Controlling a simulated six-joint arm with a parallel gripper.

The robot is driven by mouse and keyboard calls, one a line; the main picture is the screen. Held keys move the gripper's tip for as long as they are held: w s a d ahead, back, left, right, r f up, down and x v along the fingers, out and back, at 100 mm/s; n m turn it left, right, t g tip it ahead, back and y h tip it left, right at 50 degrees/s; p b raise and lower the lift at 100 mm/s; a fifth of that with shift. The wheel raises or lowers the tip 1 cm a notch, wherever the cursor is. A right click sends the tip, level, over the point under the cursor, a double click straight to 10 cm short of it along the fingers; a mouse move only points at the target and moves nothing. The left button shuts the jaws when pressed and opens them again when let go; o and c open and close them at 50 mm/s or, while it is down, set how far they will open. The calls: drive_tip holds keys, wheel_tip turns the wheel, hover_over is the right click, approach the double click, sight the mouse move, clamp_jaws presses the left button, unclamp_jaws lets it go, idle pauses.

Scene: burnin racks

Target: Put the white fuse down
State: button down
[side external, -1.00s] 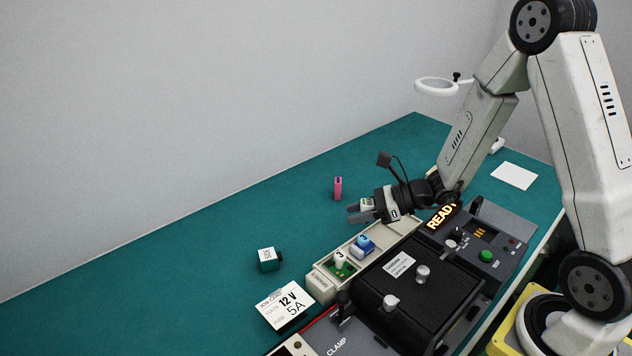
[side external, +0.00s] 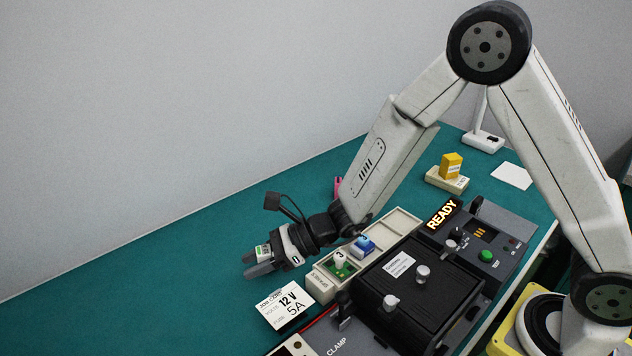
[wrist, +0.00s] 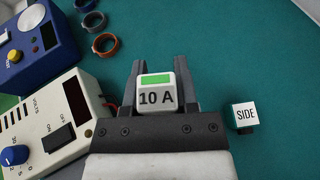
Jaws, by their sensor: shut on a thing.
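The white fuse (wrist: 156,97) has a green patch and the marking "10 A". My gripper (wrist: 160,64) is shut on it in the wrist view, with one finger on each side. In the side external view my gripper (side external: 253,264) is low at the left end of the arm, left of the fuse tray, with a part of the fuse (side external: 263,250) showing between the fingers. I cannot tell how high it is above the green mat (side external: 150,290).
A small block marked "SIDE" (wrist: 244,116) sits right of my gripper. A white power supply (wrist: 50,125), a blue meter (wrist: 38,38) and several rings (wrist: 105,43) lie left. The tray (side external: 403,222), a job card (side external: 285,306) and the black-lidded fixture (side external: 415,290) are near.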

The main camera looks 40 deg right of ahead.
drive_tip(key=s+a+g, duration=0.1)
drive_tip(key=a, duration=0.5)
drive_tip(key=shift+s+a+n, duration=0.25)
drive_tip(key=shift+s+n, duration=0.15)
drive_tip(key=shift+w, duration=0.1)
hover_over(182, 316)
drive_tip(key=s, duration=0.1)
drive_tip(key=f, duration=0.8)
drive_tip(key=shift+d+f, duration=0.1)
drive_tip(key=shift+d, duration=0.2)
drive_tip(key=shift+w+a+f, duration=0.2)
drive_tip(key=shift+w+f, duration=0.15)
drive_tip(key=shift+f, duration=0.1)
drive_tip(key=shift+f, duration=0.1)
drive_tip(key=shift+w+a+f, duration=0.1)
drive_tip(key=shift+w+f, duration=0.05)
drive_tip(key=shift+f, duration=1.6)
